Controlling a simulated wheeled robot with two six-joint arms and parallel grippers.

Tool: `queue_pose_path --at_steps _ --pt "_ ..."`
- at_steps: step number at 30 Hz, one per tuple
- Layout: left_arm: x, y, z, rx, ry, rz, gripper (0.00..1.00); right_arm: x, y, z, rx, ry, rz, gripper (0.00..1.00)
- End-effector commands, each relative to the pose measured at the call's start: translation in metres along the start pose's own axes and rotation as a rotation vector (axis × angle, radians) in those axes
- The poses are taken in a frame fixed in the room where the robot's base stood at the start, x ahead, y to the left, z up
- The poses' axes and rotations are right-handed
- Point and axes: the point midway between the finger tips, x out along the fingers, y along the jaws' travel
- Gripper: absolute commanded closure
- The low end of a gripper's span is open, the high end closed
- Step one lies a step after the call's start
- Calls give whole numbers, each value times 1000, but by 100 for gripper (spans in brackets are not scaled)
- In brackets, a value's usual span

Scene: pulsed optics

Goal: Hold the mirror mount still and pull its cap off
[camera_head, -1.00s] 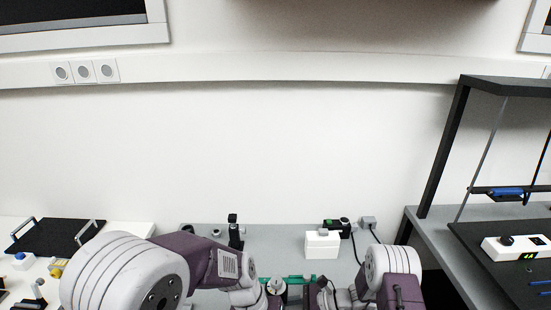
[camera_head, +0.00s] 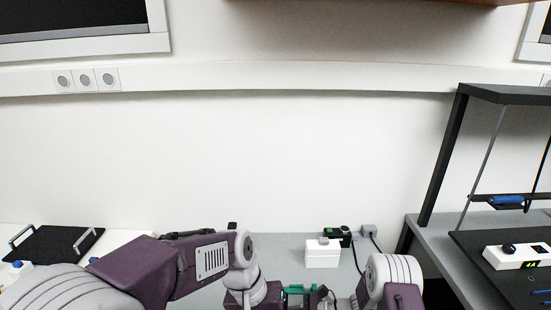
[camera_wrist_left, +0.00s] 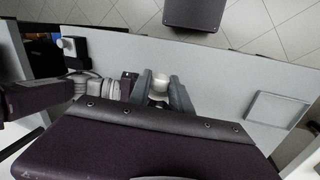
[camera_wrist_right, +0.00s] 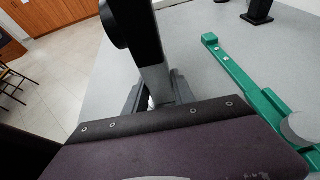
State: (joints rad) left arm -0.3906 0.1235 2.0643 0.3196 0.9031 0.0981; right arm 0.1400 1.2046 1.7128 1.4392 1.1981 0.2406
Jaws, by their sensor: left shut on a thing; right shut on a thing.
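In the left wrist view, my left gripper (camera_wrist_left: 161,95) is closed around a pale, rounded piece (camera_wrist_left: 160,84) that shows between its fingertips. In the right wrist view, my right gripper (camera_wrist_right: 157,98) is closed at the lower end of a dark and grey upright piece (camera_wrist_right: 150,50) with a black round part at its upper left. I cannot tell for sure which of these pieces is the mirror mount and which is its cap, or whether they touch. In the head view both grippers are hidden low in the picture, behind my arms.
A green bar (camera_wrist_right: 235,72) lies on the grey bench beside my right gripper; it also shows in the head view (camera_head: 298,289). A white box (camera_head: 322,254) stands behind it. A black stand (camera_wrist_right: 258,12) is farther off. A shelf frame (camera_head: 440,160) rises at the right.

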Motion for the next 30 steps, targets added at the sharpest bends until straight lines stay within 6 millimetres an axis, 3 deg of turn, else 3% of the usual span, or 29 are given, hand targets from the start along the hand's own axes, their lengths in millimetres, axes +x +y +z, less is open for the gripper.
queue_pose_path --at_steps 8,21,24,30 --pt "0 -4 0 -1 0 0 100 1 1 -3 2 6 1 100" --pt "-26 -102 10 -8 2 0 100 1 1 -3 2 6 1 100" --pt "-30 -114 12 -4 1 1 100 1 1 -3 2 6 1 100" --pt "-30 -116 12 1 0 1 100 1 1 -3 2 6 1 100"
